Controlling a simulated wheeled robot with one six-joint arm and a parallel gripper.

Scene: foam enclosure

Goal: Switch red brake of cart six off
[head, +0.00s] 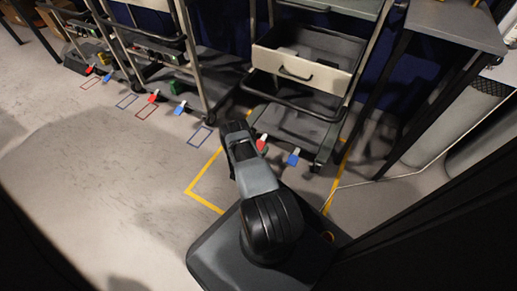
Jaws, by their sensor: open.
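A grey cart (305,129) with a drawer stands in front of me, partly inside yellow floor tape. A red brake pedal (262,143) with a pale base and a blue brake pedal (293,158) show at its lower front edge. I cannot read a cart number, so I cannot tell which cart is six. My gripper (236,128) is at the end of my raised arm, left of this red pedal in the picture, with no visible contact. It is open, but its fingers are dark and hard to make out. Whether the brake is on or off is too small to tell.
Two more carts stand to the left, with red pedals (153,97) and blue pedals (180,108) at the floor. A grey table (455,25) stands at the right. A pale cable (385,179) crosses the floor there. The floor (100,170) at left is clear.

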